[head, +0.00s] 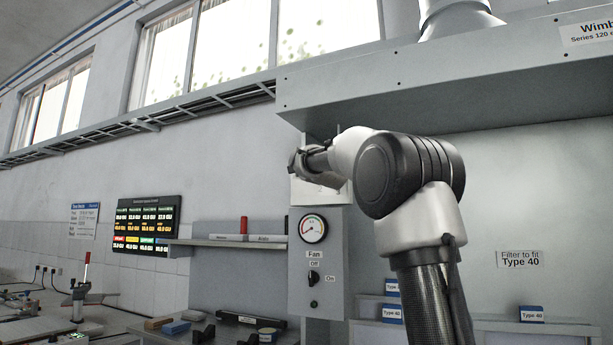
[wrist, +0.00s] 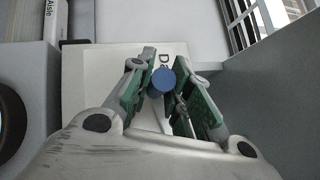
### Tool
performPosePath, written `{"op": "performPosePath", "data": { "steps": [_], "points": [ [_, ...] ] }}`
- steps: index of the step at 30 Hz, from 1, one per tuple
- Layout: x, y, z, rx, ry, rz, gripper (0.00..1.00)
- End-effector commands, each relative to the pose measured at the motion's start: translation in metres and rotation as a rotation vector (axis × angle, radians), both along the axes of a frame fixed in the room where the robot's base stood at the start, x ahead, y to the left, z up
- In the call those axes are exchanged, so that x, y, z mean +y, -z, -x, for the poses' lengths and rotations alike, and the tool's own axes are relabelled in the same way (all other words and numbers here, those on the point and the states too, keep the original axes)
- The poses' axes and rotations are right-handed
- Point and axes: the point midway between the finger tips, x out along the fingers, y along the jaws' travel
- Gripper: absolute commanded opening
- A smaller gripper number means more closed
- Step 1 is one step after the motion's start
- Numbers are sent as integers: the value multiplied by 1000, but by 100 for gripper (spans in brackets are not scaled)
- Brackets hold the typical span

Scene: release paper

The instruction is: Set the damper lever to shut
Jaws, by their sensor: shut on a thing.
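The damper lever shows in the wrist view as a round blue knob (wrist: 162,80), seen end-on. My gripper (wrist: 164,72) is shut on it, with a green-padded finger on each side. In the head view my gripper (head: 303,163) is up at the white plate (head: 322,192) on the grey panel, under the hood. The lever cannot be made out there, and I cannot read its setting.
Below the plate are a round gauge (head: 313,228) and a fan switch (head: 314,278). The hood (head: 430,85) overhangs close above my arm. A shelf (head: 225,243) with a red-topped object is left of the panel.

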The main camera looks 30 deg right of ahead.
Motion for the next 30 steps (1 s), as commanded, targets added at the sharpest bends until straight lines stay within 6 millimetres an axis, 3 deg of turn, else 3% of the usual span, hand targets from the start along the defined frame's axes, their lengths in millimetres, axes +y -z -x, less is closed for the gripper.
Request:
{"op": "performPosePath", "data": {
  "steps": [12, 30],
  "points": [
    [3, -23, -2, -176, -2, -136, 0],
    [2, -29, -2, -209, 0, -160, 0]
  ]
}}
